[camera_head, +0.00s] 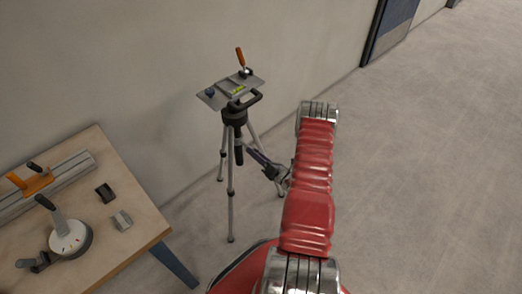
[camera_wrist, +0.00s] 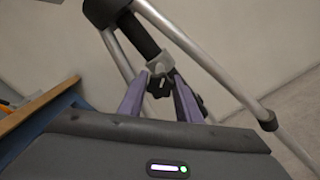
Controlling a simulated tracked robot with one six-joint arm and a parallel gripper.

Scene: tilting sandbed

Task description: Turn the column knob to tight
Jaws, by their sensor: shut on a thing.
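A tripod (camera_head: 232,188) with a black head and silver legs stands on the floor by the wall. Its dark centre column and a grey collar (camera_wrist: 160,64) show in the wrist view. A black lobed column knob (camera_wrist: 160,86) sits at the collar. My gripper (camera_wrist: 161,78) has its two purple fingers on either side of the knob and is shut on it. In the head view my gripper (camera_head: 257,157) reaches the tripod from the right, just beside the column. The knob is too small to make out there, and I cannot read its tightness.
A grey plate (camera_head: 218,99) with an orange-handled lever (camera_head: 240,58) tops the tripod. A wooden table (camera_head: 135,215) at lower left holds an orange clamp (camera_head: 30,182), a round white device (camera_head: 68,238) and small blocks. Tripod legs stand close around my gripper. Floor at right is clear.

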